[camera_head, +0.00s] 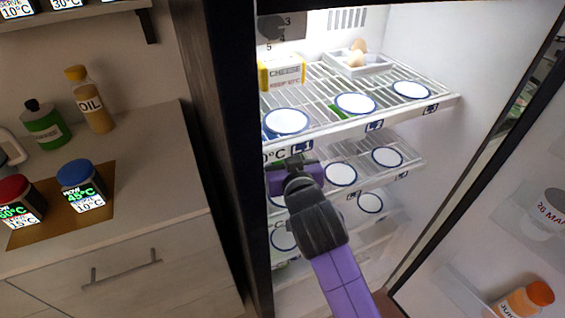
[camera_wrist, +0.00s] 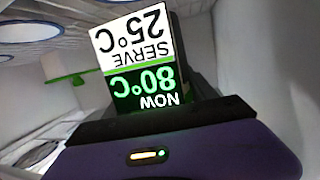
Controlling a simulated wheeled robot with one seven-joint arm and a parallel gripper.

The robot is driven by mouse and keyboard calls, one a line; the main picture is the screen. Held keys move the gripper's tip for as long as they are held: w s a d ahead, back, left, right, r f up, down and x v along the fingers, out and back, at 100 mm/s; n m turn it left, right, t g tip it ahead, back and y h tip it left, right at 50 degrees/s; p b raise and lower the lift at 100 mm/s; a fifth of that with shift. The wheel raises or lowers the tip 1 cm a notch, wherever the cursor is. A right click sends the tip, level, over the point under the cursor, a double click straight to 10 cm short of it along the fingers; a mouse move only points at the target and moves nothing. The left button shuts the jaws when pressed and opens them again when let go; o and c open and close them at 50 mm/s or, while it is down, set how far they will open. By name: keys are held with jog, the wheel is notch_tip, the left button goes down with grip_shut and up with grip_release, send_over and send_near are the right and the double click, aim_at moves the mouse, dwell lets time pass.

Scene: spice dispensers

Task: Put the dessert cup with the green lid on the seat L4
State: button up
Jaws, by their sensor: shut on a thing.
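My gripper (camera_head: 290,168) reaches into the fridge at the left of the second shelf, just below the L1 seat. It is shut on the dessert cup; in the wrist view the cup's display card (camera_wrist: 140,65) reads upside down, NOW 80°C and SERVE 25°C. A small patch of green shows beside the gripper in the head view; the cup itself is mostly hidden. I cannot read an L4 label; the left of the second shelf is covered by my gripper. I cannot tell whether the cup touches the shelf.
Upper seats L1 (camera_head: 287,122), L2 (camera_head: 356,104) and L3 (camera_head: 411,90) are empty, close above my gripper. Second-shelf seats (camera_head: 341,173) and (camera_head: 387,157) look empty. A cheese box (camera_head: 282,74) and egg tray (camera_head: 357,64) sit behind. The open door (camera_head: 480,170) bounds the right.

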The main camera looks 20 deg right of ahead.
jog(key=shift+f, duration=1.7)
jog(key=shift+f+b, duration=0.15)
jog(key=shift+b, duration=0.2)
jog(key=o, duration=1.7)
jog(key=shift+c, duration=0.2)
jog(key=shift+s, duration=0.2)
jog(key=v, duration=1.1)
jog(key=shift+s, duration=0.25)
